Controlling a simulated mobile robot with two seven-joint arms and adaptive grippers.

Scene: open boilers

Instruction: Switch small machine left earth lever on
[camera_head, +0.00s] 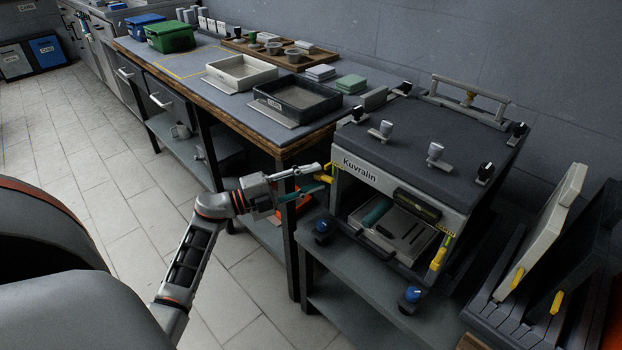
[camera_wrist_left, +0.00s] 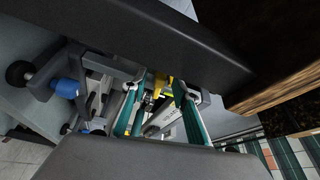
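The small machine (camera_head: 425,150), a dark-topped box marked "Kuvralin", stands on a grey stand at the right. Its left lever (camera_head: 324,178) has a yellow handle at the front left corner. A second yellow lever (camera_head: 438,258) is at the front right corner. My left gripper (camera_head: 306,182) is open at the left lever, one finger above the other. In the left wrist view, a yellow part (camera_wrist_left: 163,86) shows between the far ends of the two teal-padded fingers (camera_wrist_left: 158,105). I cannot tell whether they touch it. My right gripper is out of view.
Blue knobs (camera_head: 322,227) stick out at the stand's front. A workbench (camera_head: 205,100) with trays and boxes runs close behind my left gripper. Upright panels with yellow handles (camera_head: 556,302) stand at the right. The tiled floor (camera_head: 120,190) is clear.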

